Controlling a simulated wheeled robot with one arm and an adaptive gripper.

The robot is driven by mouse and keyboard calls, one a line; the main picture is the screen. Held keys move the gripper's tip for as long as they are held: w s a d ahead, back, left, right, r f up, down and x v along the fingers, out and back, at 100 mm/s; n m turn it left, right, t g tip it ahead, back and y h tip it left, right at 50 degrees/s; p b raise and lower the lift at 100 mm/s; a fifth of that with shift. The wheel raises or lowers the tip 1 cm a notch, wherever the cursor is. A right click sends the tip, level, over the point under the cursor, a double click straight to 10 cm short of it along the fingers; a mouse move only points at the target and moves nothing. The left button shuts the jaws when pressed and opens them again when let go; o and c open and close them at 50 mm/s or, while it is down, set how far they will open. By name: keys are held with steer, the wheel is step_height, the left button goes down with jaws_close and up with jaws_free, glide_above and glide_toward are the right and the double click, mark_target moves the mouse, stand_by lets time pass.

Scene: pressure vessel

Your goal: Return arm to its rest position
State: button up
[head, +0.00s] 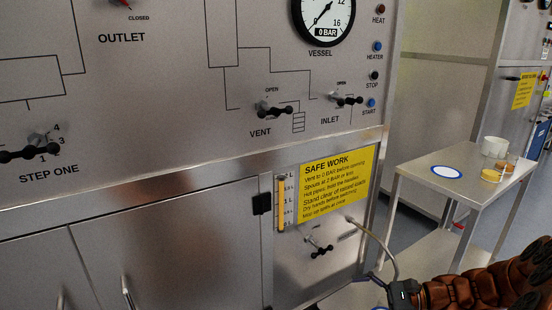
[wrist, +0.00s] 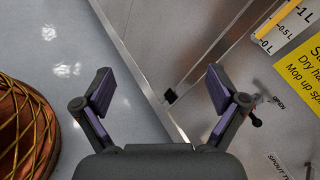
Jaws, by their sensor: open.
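My gripper (wrist: 160,90) is open and empty in the wrist view, its two dark fingers spread wide apart. Between and beyond the fingers are the grey floor and the steel cabinet's lower edge. In the head view, my brown jointed arm (head: 470,290) reaches in from the lower right corner.
The steel panel (head: 180,80) carries vent (head: 272,110) and inlet (head: 345,99) handles and a gauge reading 0 BAR (head: 324,18). A thin bent spout pipe (head: 380,245) sticks out near my arm's end. A steel side table (head: 420,162) with cups stands at right.

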steer(key=s+a+r+n+g+h+p, duration=0.3)
steer(key=s+a+r+n+p, duration=0.15)
steer(key=s+r, duration=0.35)
steer(key=s+a+r+n+g+h+p, duration=0.3)
steer(key=s+a+r+n+p, duration=0.15)
steer(key=s+r+p, duration=0.35)
steer(key=s+d+r+n+t+h+p, duration=0.1)
steer(key=s+d+r+n+h+p, duration=0.1)
steer(key=r, duration=0.6)
steer(key=s+d+r+n+t+h+p, duration=0.1)
steer(key=s+d+r+n+h+p, duration=0.2)
steer(key=s, duration=0.8)
step_height(320, 180, up, 5)
steer(key=d+h+p, duration=0.2)
steer(key=h+p, duration=0.2)
steer(key=p, duration=0.2)
steer(key=shift+n+h, duration=0.3)
steer(key=shift+s, duration=0.1)
steer(key=shift+c, duration=0.4)
